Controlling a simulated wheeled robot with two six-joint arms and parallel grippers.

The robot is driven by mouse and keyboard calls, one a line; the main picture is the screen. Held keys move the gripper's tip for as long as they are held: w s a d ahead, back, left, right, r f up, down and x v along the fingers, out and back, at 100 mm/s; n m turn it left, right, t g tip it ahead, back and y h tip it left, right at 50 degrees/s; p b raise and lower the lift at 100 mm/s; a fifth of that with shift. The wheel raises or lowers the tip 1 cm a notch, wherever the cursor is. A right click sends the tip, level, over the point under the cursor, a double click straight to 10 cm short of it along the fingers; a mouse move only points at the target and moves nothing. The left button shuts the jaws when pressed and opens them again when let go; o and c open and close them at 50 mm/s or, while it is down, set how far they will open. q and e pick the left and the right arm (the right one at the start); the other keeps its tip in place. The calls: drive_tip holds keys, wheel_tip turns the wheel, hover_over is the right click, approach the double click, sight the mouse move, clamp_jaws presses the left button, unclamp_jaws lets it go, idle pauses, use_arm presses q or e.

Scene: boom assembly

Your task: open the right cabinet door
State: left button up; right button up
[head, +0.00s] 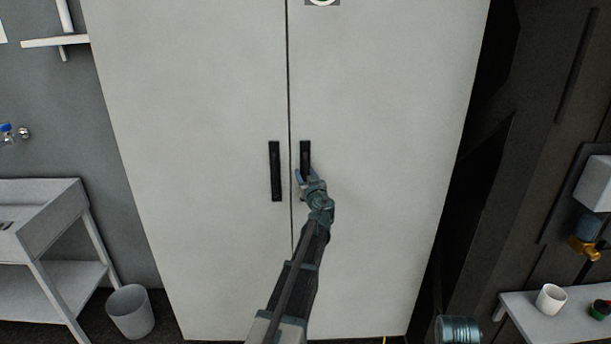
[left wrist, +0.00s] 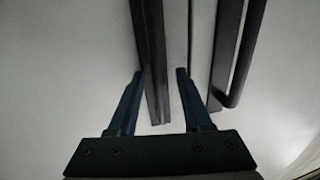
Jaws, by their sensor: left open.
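The right cabinet door (head: 385,120) is a tall pale grey panel that looks closed, level with the left door. Its dark vertical handle (head: 305,156) is just right of the seam, its lower part hidden by my left gripper (head: 306,178). In the left wrist view, the open left gripper (left wrist: 160,74) has one blue finger on each side of a dark handle bar (left wrist: 152,45). I cannot tell whether the fingers touch it. The second handle (left wrist: 236,50) lies across the seam, outside the fingers. My right gripper is not in view.
The left door (head: 190,130) has its own dark handle (head: 275,171) close by. A grey bench (head: 50,215) and a bin (head: 130,311) stand at left. At right are dark wall panels and a shelf (head: 560,322) with a white cup (head: 550,298).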

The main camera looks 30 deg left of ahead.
use_arm(q)
clamp_jaws()
idle(1.4)
